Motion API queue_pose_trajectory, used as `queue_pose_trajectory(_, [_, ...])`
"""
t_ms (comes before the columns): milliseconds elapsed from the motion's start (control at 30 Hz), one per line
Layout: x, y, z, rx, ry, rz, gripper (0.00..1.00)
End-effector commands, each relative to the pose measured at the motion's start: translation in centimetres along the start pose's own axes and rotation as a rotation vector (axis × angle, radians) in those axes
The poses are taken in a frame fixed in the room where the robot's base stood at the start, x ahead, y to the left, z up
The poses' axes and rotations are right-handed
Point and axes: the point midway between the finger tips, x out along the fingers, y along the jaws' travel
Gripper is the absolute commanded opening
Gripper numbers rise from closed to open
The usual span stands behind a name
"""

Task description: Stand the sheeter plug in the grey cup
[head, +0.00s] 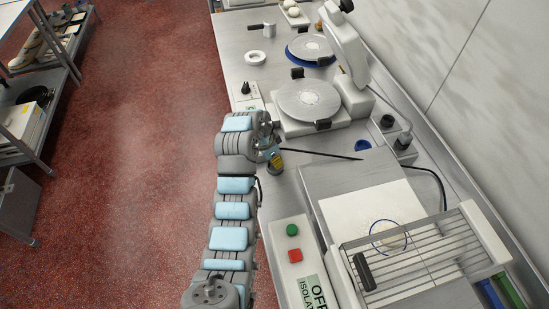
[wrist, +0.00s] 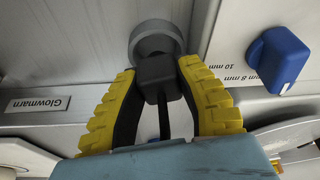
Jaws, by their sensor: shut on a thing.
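The dark sheeter plug (wrist: 157,76) is held between the two yellow fingers of my gripper (wrist: 158,70) in the wrist view, its black cable running back toward the wrist. The grey cup (wrist: 156,29) is just beyond the fingertips. The plug's far end overlaps the cup's near rim in the picture; I cannot tell whether it touches the cup or is inside. In the head view my gripper (head: 276,161) is low over the left side of the bench, with the black cable stretching right from it. The plug and cup are not clear there.
A blue knob (wrist: 279,58) with mm markings is right of the cup. The sheeter (head: 345,180) and its wire-railed guard fill the right front. A round-plated machine (head: 309,99) stands behind my gripper. A switch panel (head: 293,258) is at the front.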

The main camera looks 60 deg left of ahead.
Motion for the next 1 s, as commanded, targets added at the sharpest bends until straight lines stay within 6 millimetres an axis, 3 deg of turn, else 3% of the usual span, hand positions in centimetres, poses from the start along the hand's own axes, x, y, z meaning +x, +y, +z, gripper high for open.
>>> queue_pose_trajectory(267, [0.6,0.03,0.17,0.0,0.0,0.0,0.0])
queue_pose_trajectory(300, [0.6,0.03,0.17,0.0,0.0,0.001,0.41])
queue_pose_trajectory(367, [0.58,0.01,0.17,0.0,0.0,0.0,0.58])
queue_pose_trajectory(400, [0.59,0.01,0.19,0.0,-0.001,0.0,0.61])
queue_pose_trajectory(1000, [0.45,-0.07,0.33,-0.002,-0.002,-0.001,0.61])
